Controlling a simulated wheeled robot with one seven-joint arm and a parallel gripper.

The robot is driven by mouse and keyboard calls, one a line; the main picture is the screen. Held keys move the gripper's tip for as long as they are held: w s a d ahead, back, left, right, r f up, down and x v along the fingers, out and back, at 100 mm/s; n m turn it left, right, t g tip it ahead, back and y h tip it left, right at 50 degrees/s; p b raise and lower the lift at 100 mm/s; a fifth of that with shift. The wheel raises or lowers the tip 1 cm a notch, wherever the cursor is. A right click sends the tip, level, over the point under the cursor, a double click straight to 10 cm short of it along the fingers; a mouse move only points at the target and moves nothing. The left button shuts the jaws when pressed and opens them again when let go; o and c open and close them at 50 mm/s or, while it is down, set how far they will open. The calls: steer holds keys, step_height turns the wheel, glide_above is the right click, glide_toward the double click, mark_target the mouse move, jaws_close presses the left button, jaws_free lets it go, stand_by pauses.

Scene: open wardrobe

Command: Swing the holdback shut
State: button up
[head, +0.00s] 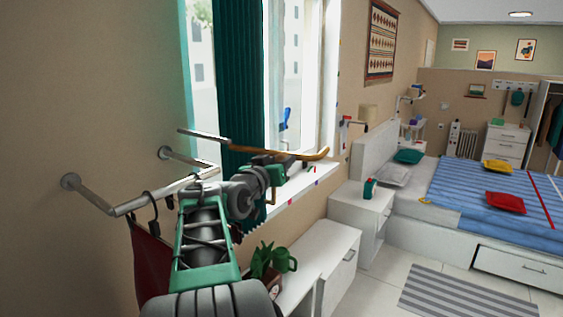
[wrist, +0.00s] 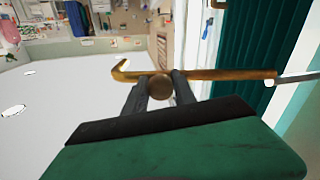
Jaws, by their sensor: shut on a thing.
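The holdback (head: 268,151) is a golden-brown bar with an upturned hooked tip, in front of the window. Its left end joins a grey metal rod (head: 205,137). In the wrist view the holdback (wrist: 225,75) runs across the picture, hook at left, metal rod at right. My gripper (head: 290,157) is at the bar near its hooked end. In the wrist view my gripper (wrist: 160,90) has its two fingers closed on the holdback's round brown knob. The teal curtain (head: 238,80) hangs behind the bar; my arm hides its lower part.
A metal wall rail (head: 135,202) with a hanging red cloth (head: 150,260) is at left, close to my arm. A potted plant (head: 272,262) stands below. The windowsill (head: 300,184) lies just under my gripper. Floor is open beside the striped rug (head: 465,295).

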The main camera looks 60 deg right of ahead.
jaws_close()
stand_by(0.8)
